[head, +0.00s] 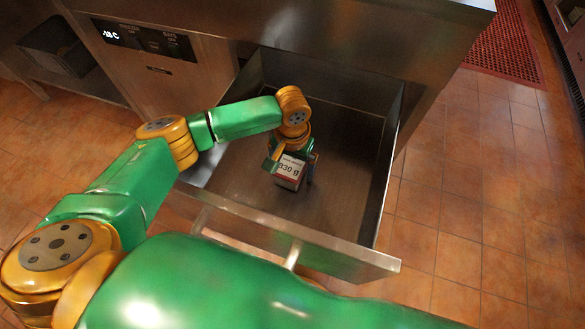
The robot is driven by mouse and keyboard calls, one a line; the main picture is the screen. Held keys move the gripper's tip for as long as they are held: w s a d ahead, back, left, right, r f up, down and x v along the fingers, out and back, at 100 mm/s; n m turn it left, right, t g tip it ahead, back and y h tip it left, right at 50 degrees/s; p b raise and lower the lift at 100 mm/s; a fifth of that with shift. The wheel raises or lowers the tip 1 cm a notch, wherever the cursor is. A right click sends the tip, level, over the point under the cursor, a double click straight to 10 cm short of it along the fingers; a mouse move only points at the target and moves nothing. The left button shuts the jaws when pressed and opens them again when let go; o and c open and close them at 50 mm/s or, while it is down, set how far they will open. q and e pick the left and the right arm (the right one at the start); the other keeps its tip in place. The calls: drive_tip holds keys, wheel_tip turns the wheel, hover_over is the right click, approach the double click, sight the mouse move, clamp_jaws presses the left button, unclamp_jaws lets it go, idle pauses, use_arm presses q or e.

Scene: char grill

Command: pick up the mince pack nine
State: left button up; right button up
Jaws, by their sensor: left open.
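The mince pack (289,171) is a small box with a white and red label reading 330 g. It sits in the open steel drawer (345,205), near the middle of its floor. My left gripper (289,165) reaches down into the drawer over the pack, with its open fingers on either side of it. I cannot tell whether the fingers touch the pack. The gripper partly hides the pack's top and edges. My right gripper is not in view.
The drawer's front panel (330,252) and side walls stand around the pack. The rest of the drawer floor is bare. A steel counter (350,25) is above the drawer's back. Tiled floor (470,200) is clear at right, with a red mat (503,45) beyond.

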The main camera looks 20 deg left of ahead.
use_arm(q)
drive_tip(key=shift+r, duration=0.1)
drive_tip(key=c, duration=1.5)
